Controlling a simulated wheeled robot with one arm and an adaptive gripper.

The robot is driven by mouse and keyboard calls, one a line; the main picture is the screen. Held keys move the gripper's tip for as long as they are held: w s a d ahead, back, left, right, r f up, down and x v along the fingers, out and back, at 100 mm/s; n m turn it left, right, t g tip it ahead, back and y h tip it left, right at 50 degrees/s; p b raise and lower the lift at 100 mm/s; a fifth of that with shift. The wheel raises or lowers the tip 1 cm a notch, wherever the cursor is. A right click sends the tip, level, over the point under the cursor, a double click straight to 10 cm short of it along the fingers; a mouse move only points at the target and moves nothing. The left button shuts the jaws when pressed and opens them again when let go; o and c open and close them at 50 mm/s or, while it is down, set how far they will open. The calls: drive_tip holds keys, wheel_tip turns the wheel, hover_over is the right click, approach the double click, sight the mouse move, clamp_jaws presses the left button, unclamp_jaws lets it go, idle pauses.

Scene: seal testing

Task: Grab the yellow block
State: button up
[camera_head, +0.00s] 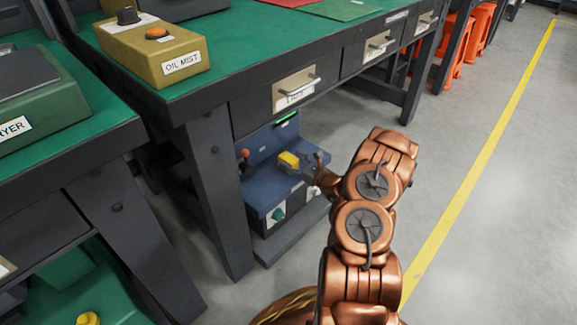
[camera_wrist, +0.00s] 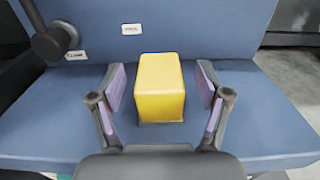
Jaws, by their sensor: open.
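The yellow block (camera_wrist: 160,92) stands on a blue surface of a machine, between the two fingers of my gripper (camera_wrist: 161,98) in the wrist view. The fingers have purple pads, and a gap shows on each side of the block. My gripper (camera_head: 312,165) is open. In the head view the small yellow block (camera_head: 289,160) sits on the blue machine (camera_head: 262,185) under the workbench, just left of my gripper. Its underside is hidden.
A green-topped workbench (camera_head: 235,62) with drawers stands over the machine, carrying an OIL MIST box (camera_head: 150,48). A dark bench leg (camera_head: 218,200) is left of the machine. In the wrist view a dark knob (camera_wrist: 52,42) rises at left. Open floor (camera_head: 480,240) lies right.

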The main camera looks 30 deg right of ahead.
drive_tip(key=shift+x, duration=0.95)
drive_tip(key=shift+s, duration=0.1)
clamp_jaws()
drive_tip(key=shift+r, duration=0.15)
